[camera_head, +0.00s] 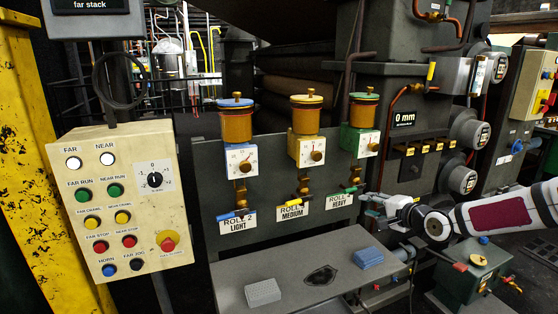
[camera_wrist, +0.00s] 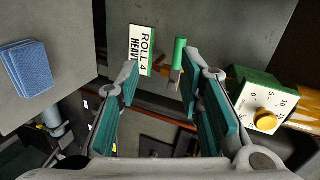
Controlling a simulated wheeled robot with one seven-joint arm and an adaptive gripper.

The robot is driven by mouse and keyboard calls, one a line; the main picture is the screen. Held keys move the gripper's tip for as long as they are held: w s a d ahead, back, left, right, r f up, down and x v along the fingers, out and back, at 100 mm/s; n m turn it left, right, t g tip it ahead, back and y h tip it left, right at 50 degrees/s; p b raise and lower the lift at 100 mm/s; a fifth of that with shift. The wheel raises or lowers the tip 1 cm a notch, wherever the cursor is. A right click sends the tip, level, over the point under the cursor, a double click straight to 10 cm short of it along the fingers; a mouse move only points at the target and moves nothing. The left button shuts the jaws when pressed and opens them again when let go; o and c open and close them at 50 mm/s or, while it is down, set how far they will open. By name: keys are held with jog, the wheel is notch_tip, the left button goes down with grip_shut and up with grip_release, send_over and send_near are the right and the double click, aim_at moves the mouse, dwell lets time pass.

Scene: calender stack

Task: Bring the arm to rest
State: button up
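My gripper (camera_head: 374,207) reaches in from the right in the head view, close to the "ROLL 4 HEAVY" label (camera_head: 341,200). The wrist view shows its two teal-padded fingers (camera_wrist: 160,90) apart, with nothing held between them. A green lever handle (camera_wrist: 179,52) stands just beyond the right fingertip; I cannot tell whether they touch. The label (camera_wrist: 142,48) lies beyond the left fingertip. My white arm is stretched out at the right of the head view.
A grey bench (camera_head: 300,268) below holds a blue block (camera_head: 368,258) and a grey block (camera_head: 263,292). The green-topped oiler's dial (camera_wrist: 264,108) is close to the right finger. A button panel (camera_head: 120,205) and yellow post (camera_head: 25,150) stand left; a green box (camera_head: 470,275) stands lower right.

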jog(key=s+a+r+n+g+h, duration=0.2)
jog(key=s+a+r+n+g, duration=0.2)
jog(key=s, duration=1.3)
jog(key=s+a+r+n+g+h, duration=0.1)
jog(key=s+a+r+n+g, duration=0.35)
jog(key=s, duration=1.25)
jog(key=s+a+r+n+g+h, duration=0.25)
jog(key=s+a+n, duration=0.2)
jog(key=s, duration=1.25)
notch_tip(320, 180, up, 14)
jog(key=t+p, duration=0.1)
jog(key=p, duration=1.1)
jog(key=shift+s+t+y, duration=0.25)
jog(key=shift+t+y, duration=0.15)
jog(key=shift+y, duration=0.05)
jog(key=shift+a, duration=0.1)
